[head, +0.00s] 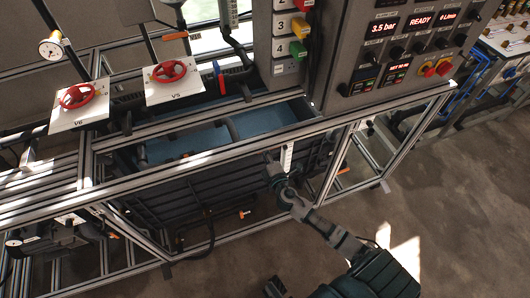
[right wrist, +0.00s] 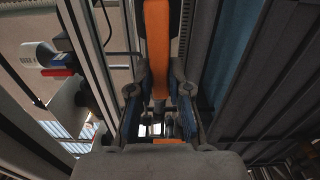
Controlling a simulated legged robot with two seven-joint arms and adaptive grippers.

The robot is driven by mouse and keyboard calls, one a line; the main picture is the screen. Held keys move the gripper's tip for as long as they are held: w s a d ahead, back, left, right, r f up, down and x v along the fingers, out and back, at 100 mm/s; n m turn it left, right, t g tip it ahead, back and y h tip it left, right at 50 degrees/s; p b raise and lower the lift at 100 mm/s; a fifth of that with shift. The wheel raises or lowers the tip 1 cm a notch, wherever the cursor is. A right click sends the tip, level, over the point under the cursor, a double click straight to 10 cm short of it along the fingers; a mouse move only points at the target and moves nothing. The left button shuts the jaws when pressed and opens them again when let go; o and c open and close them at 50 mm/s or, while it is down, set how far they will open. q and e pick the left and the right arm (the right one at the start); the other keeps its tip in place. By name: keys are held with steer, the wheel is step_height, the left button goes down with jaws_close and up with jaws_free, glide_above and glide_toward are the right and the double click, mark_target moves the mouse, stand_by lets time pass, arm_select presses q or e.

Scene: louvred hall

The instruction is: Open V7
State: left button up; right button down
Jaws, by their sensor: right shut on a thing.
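My right gripper (head: 273,168) reaches in at the front of the frame, beside the blue tank (head: 190,141). In the right wrist view the right gripper (right wrist: 159,112) is shut on an orange lever handle (right wrist: 157,45), which runs up from between the fingers. The far end of the handle leaves the top of that view. No V7 label can be read in either view, so I cannot confirm that this handle is V7. Red handwheels on white plates marked V6 (head: 76,95) and V5 (head: 170,70) stand to the left. My left gripper is not in view.
Aluminium frame rails (head: 215,160) run close around the right gripper. A control panel (head: 385,45) with red displays stands at the upper right, with numbered coloured tags (head: 298,28) beside it. The floor (head: 450,210) at right is clear.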

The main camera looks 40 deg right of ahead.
steer(key=shift+m, duration=0.4)
steer(key=c, duration=1.1)
jaws_free()
steer(key=v, duration=1.2)
